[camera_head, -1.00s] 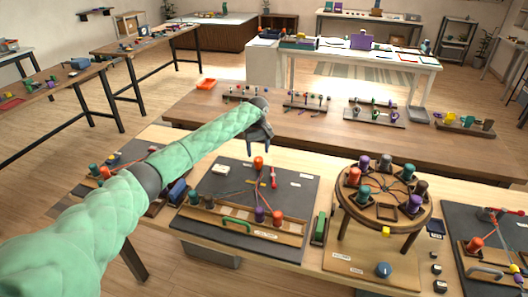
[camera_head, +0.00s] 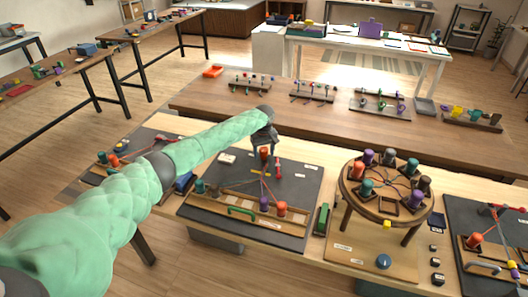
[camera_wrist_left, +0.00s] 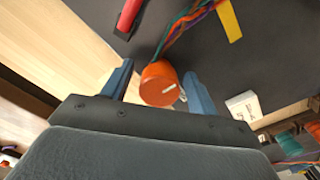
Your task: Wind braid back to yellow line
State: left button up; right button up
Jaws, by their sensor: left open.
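My left gripper (camera_head: 263,150) is open over the far part of the dark braiding board (camera_head: 225,172). In the left wrist view its two blue fingers (camera_wrist_left: 160,80) stand on either side of an orange cylinder (camera_wrist_left: 157,86). I cannot tell whether they touch it. The multicoloured braid (camera_wrist_left: 184,32) runs from beside this cylinder across the board. A short yellow strip (camera_wrist_left: 229,20) lies on the board near the braid. In the head view the cords fan out toward a wooden bar (camera_head: 228,208) with teal, purple and orange bobbins. My right gripper is not in view.
A red tool (camera_head: 277,168) lies just right of the gripper, and a white label block (camera_wrist_left: 243,104) lies near it. A round wooden stand (camera_head: 384,205) with several bobbins stands to the right. A green block (camera_head: 321,218) sits between board and stand.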

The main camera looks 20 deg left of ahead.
pick_arm(q)
jog(key=shift+c, duration=0.5)
jog(key=c, duration=0.9)
